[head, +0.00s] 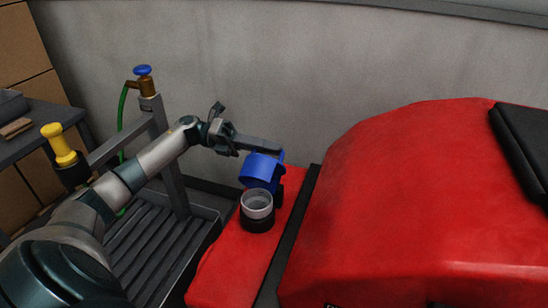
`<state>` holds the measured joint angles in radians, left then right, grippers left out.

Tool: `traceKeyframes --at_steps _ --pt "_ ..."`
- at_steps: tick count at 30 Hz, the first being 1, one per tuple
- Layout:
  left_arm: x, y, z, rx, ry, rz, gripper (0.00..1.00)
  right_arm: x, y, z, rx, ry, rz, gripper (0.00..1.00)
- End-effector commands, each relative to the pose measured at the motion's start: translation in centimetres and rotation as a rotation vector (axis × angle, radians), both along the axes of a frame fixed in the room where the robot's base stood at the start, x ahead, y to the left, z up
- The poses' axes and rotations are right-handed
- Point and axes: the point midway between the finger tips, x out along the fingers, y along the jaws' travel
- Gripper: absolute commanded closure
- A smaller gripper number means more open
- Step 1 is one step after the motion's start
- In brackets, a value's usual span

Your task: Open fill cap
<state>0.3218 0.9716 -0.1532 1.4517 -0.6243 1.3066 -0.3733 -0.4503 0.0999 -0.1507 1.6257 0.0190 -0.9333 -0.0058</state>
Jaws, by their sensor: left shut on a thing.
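The blue fill cap (262,170) is swung up and tilted back on the far side of the filler neck. The round filler neck (257,207), grey with a black base, stands open on the red scrubber (395,200). My left gripper (278,149) reaches in from the left and is shut on the upper edge of the blue cap. The fingertips are partly hidden behind the cap. My right gripper is not in view.
A grated drain tray (165,250) lies left of the scrubber. Behind it stands a post with a brass tap (148,86) and a green hose. A yellow-topped object (60,147) and a dark bench (35,125) are at left. A grey wall closes off the back.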

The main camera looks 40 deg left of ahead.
Motion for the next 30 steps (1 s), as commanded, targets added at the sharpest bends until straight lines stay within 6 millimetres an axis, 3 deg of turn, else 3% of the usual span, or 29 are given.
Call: traceKeyframes --at_steps 15,30 --pt "3.9 1.0 -2.1 -0.113 0.387 -0.003 1.0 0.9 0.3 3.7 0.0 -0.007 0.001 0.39" --pt "4.5 1.1 -2.8 -0.135 0.47 -0.005 1.0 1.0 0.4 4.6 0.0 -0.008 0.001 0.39"
